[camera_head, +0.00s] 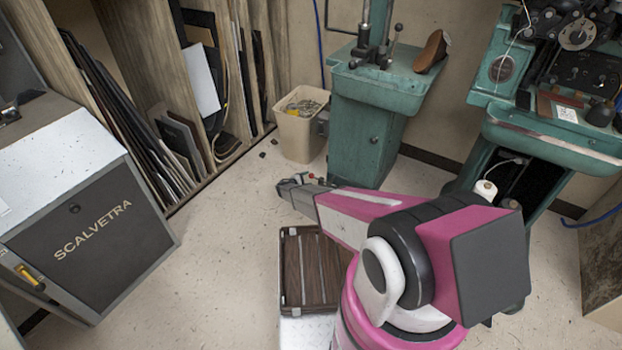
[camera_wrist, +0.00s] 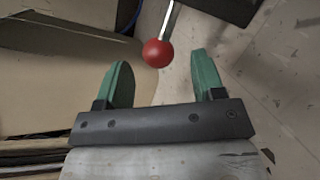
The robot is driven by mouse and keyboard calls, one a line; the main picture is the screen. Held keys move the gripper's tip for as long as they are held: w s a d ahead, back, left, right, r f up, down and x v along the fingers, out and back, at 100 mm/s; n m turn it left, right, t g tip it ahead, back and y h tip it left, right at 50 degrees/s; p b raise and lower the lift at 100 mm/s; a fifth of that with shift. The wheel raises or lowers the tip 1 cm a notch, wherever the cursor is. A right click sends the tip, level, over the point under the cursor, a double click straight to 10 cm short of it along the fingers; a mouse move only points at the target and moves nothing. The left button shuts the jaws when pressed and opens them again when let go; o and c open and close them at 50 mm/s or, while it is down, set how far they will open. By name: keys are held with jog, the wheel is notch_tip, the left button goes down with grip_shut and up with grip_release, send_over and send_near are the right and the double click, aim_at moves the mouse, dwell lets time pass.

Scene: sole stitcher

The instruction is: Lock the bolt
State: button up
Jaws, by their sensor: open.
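My gripper (camera_wrist: 160,72) is open in the wrist view, with two green fingers spread apart. A red ball knob (camera_wrist: 157,53) on a thin metal rod lies between the fingertips in the picture, apart from both fingers. The rod (camera_wrist: 169,20) runs up towards a dark part at the top edge. Whether this knob belongs to the bolt, I cannot tell. In the head view my gripper (camera_head: 292,184) is small, in front of the green pedestal. A small red spot (camera_head: 312,176) shows beside it. No bolt is clearly identifiable.
A green pedestal machine (camera_head: 360,140) and a beige bin (camera_head: 300,130) stand behind my gripper. A green stitching machine (camera_head: 550,140) stands at right. A grey SCALVETRA cabinet (camera_head: 90,240) stands at left. A brown slatted case (camera_head: 310,270) is below my arm. Floor at left centre is clear.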

jog(key=v, duration=0.6)
jog(key=shift+s, duration=0.15)
